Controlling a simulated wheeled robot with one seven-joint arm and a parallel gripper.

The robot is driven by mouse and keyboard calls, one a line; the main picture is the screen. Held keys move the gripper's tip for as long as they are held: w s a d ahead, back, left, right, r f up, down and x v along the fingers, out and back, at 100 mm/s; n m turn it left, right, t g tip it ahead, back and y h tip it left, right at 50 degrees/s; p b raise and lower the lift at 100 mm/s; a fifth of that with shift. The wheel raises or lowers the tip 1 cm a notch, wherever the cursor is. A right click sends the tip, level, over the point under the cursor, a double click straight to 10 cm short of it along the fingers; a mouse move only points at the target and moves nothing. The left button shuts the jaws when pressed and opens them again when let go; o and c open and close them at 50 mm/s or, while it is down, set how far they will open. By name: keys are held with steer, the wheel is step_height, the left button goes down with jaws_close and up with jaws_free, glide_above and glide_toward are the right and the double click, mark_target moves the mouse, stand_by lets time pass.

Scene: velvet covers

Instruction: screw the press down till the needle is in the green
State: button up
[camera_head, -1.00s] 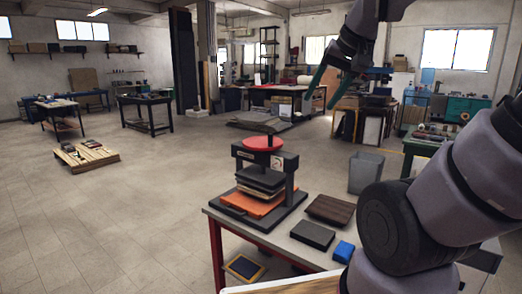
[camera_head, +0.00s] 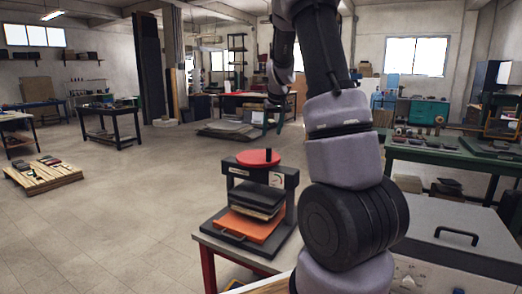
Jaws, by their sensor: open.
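The press (camera_head: 290,185) is a black frame on a table, with a red round handwheel (camera_head: 258,157) on top. Black plates and a stack of boards lie under it, above an orange sheet (camera_head: 246,226). A small pale dial (camera_head: 276,181) sits on the right of its crossbeam; its needle and green zone are too small to read. My gripper (camera_head: 268,116) is small and partly lost against the background, up behind the wheel in the picture. Its greenish fingers are open and appear apart from the wheel.
My arm covers the table right of the press. A grey box with a black handle (camera_head: 456,234) stands at the lower right. A green workbench (camera_head: 440,152) with tools is behind it. The floor to the left is clear up to a wooden pallet (camera_head: 43,176).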

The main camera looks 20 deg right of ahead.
mark_target(269, 149)
steer(key=x, duration=1)
steer(key=shift+w+f, duration=0.1)
steer(key=shift+f, duration=0.05)
jaws_close()
stand_by(1.1)
